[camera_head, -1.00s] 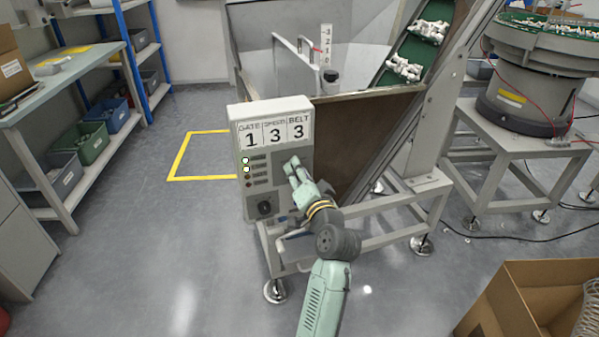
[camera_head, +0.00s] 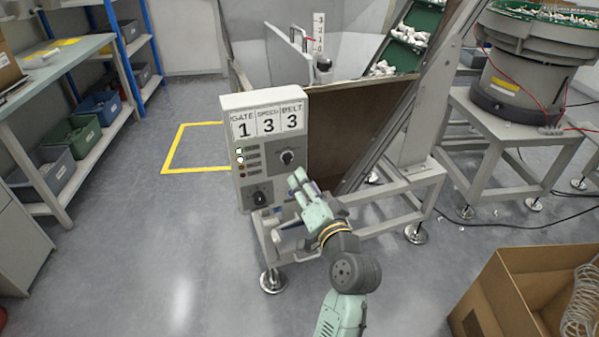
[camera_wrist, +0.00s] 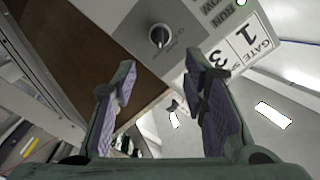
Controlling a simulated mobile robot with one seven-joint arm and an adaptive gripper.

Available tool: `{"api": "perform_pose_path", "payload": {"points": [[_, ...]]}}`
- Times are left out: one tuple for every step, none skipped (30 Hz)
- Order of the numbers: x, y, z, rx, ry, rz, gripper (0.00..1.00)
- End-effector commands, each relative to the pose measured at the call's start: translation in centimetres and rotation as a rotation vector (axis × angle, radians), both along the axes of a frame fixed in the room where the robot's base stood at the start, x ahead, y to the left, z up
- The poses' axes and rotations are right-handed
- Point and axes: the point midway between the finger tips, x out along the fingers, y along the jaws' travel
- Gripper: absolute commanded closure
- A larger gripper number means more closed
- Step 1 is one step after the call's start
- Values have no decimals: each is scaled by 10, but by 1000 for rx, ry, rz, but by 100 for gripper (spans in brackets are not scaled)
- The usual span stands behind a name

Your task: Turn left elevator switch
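The control box (camera_head: 270,183) has a light grey front with two dark rotary switches. The lower left switch (camera_head: 259,198) sits under a column of small lamps. The upper right switch (camera_head: 287,157) is below the number display. My gripper (camera_head: 298,180) is in front of the box's lower right part, below the upper switch and right of the lower one. In the wrist view my gripper (camera_wrist: 165,100) is open with nothing between its fingers. The upper right switch (camera_wrist: 159,36) shows beyond the fingertips, apart from them. The lower left switch is not visible there.
The display (camera_head: 268,122) reads gate 1, speed 3, belt 3. The hopper's brown side (camera_head: 345,130) and its metal frame stand right of the box. A cardboard box (camera_head: 510,300) is at lower right. Floor left of the box is clear, with yellow marking (camera_head: 175,150).

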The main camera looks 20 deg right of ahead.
Motion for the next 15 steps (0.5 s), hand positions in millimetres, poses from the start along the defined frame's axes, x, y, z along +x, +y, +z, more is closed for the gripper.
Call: {"api": "perform_pose_path", "payload": {"points": [[-8,-1,-1,0,1,-4,60],[-12,-1,0,0,1,-4,60],[-16,0,0,1,1,-2,60],[-18,0,0,0,1,-2,60],[-20,0,0,0,1,-1,60],[-22,1,0,0,1,-1,60],[-23,1,0,0,1,-1,60],[-23,1,0,1,0,0,60],[-24,1,0,1,0,0,60],[-24,1,0,1,0,0,60],[-24,1,0,1,0,0,60],[-24,1,0,1,0,0,60],[-24,1,0,1,0,0,60],[-24,1,0,1,0,0,60],[-24,1,0,1,0,0,60]]}}
